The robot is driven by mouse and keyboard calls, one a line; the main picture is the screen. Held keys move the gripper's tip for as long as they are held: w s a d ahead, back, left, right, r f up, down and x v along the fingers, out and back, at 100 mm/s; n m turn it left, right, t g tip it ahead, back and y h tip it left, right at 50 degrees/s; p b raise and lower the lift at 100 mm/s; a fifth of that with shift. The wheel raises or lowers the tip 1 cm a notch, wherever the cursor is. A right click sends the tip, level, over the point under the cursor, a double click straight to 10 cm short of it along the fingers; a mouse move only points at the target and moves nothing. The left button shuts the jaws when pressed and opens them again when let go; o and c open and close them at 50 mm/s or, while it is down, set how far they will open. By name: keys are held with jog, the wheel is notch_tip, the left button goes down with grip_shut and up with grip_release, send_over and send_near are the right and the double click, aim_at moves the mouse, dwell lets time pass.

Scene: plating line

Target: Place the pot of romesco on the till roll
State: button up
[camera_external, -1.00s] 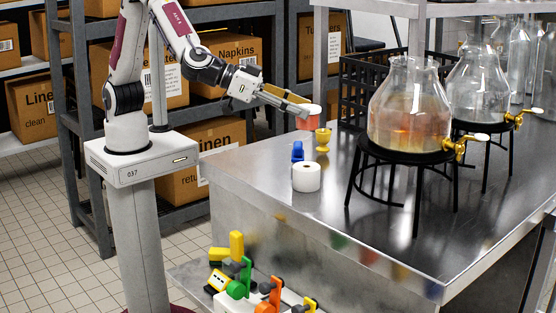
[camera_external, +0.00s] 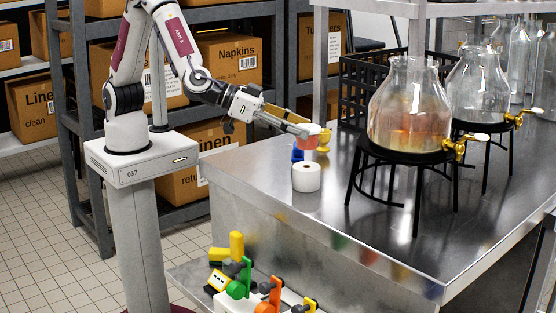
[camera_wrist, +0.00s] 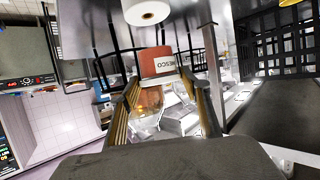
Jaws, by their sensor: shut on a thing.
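The pot of romesco (camera_external: 309,141) is a small reddish pot with a pale lid, held between the fingertips of my gripper (camera_external: 301,130). In the wrist view the pot (camera_wrist: 149,60) shows a white label ending in "MESCO", between the fingers of my gripper (camera_wrist: 158,82). The white till roll (camera_external: 306,179) stands upright on the steel counter, its core hole facing up. The pot hangs above the till roll with a visible gap. The roll also shows at the top of the wrist view (camera_wrist: 147,13), beyond the pot.
A blue object (camera_external: 297,154) and a yellow cup (camera_external: 324,139) stand just behind the till roll. A glass dispenser (camera_external: 410,110) on a black stand (camera_external: 357,170) is to the right. The counter (camera_external: 320,225) in front of the roll is clear.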

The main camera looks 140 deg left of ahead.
aim_at(298, 144)
jog(key=shift+f, duration=0.5)
jog(key=shift+f, duration=1.85)
jog(key=shift+f, duration=0.1)
jog(key=o, duration=1.2)
jog(key=shift+f, duration=0.1)
jog(key=shift+c, duration=0.2)
jog(key=shift+r, duration=0.2)
jog(key=v, duration=1.2)
jog(key=shift+d+f, duration=0.1)
